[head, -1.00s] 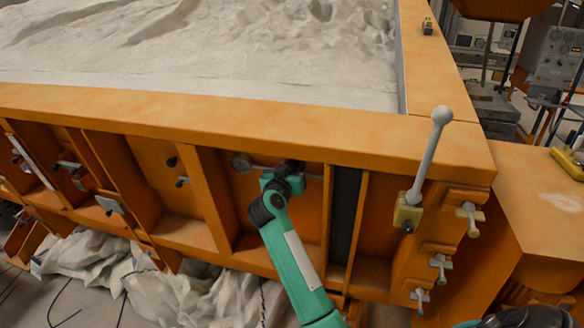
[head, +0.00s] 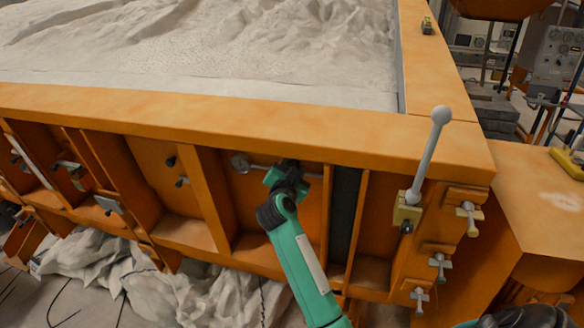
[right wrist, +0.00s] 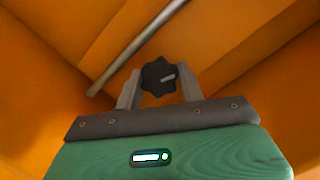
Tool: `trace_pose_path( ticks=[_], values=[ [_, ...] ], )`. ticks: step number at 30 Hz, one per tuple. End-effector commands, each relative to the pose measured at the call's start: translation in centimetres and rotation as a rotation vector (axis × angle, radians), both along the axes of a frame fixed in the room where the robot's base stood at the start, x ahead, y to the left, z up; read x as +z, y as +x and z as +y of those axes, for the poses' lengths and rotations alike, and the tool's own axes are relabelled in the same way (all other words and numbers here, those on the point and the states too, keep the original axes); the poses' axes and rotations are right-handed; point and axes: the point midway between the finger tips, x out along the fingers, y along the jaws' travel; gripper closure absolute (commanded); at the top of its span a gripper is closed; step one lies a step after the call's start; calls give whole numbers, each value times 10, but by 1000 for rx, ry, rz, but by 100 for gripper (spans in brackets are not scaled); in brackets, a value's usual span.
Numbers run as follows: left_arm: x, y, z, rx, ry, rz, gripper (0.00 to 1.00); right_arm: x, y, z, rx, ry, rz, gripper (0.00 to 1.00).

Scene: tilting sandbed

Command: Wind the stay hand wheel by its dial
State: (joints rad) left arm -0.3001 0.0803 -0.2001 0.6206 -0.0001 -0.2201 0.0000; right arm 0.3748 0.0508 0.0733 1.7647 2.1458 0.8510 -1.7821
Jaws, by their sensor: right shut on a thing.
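A small black lobed hand wheel (right wrist: 158,77) with a pale mark on its face sits between the two grey fingers of my right gripper (right wrist: 159,92) in the right wrist view. The gripper is shut on it. In the head view my right gripper (head: 288,172) is inside a bay of the orange frame, under the top rail, and it hides the wheel. The dial's reading is too small to tell. My left gripper is not in view.
Orange ribs (head: 208,200) flank the bay, and the top rail (head: 200,115) overhangs it. Pale sand (head: 220,50) fills the bed behind. Crumpled sheeting (head: 215,295) lies below.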

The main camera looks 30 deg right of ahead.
Motion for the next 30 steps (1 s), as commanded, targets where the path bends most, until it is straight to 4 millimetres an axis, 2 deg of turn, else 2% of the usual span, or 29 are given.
trace_pose_path(
  ticks=[30],
  values=[
    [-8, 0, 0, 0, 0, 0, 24, -5, -1, -2, 158, 582, -682, 84]
  ],
)
